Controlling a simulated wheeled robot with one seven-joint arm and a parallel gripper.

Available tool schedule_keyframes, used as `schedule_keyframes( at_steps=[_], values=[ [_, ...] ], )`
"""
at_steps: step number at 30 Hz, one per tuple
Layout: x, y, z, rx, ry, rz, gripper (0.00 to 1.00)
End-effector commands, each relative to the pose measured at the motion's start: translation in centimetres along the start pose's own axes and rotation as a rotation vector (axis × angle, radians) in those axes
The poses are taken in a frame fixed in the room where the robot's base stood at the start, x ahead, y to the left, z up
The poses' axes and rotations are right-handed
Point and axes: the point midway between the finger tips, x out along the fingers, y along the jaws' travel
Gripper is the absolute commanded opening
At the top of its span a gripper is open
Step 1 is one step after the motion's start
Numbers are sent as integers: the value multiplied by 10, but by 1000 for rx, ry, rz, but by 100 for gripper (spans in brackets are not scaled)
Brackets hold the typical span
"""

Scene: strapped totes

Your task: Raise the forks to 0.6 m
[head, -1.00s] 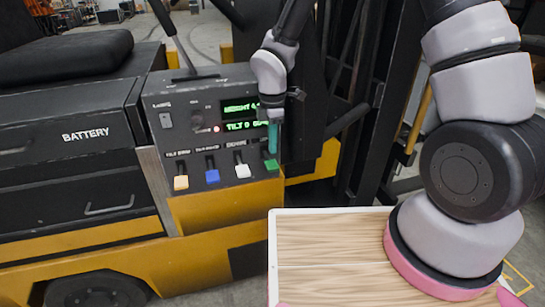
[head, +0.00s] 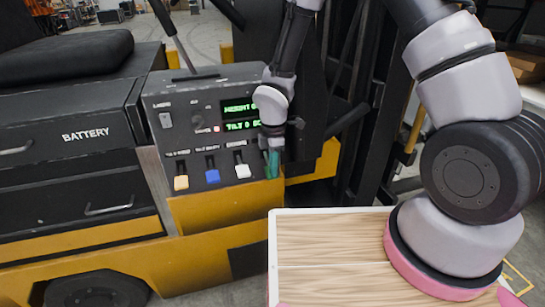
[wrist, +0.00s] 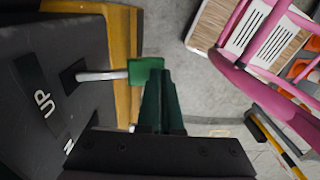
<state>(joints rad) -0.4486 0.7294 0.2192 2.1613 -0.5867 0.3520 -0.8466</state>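The control panel (head: 205,125) on the truck carries a row of levers with yellow (head: 181,182), blue (head: 212,176) and white (head: 243,171) knobs. In the wrist view the green knob (wrist: 145,70) stands on a pale stem from a slot beside the word UP. My gripper (head: 272,165) is low in front of the panel's right end and hides the green lever in the head view. In the wrist view my gripper's fingers (wrist: 162,82) are together, with their tips right beside the green knob; I cannot tell whether they touch. The green display (head: 240,115) shows height and tilt lines, partly covered.
The truck's dark mast (head: 370,110) stands right of the panel. The battery box (head: 75,140) and seat (head: 65,52) are at left. Grey floor (wrist: 195,85) lies beyond the panel.

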Motion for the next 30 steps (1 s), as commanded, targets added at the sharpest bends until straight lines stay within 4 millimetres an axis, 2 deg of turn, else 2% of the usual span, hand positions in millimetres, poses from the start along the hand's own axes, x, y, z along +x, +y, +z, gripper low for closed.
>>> schedule_keyframes(
  at_steps=[4, 30],
  values=[
    [9, -1, 0, -2, 0, -1, 0],
    [11, -4, 1, -1, -2, -9, 0]
  ],
)
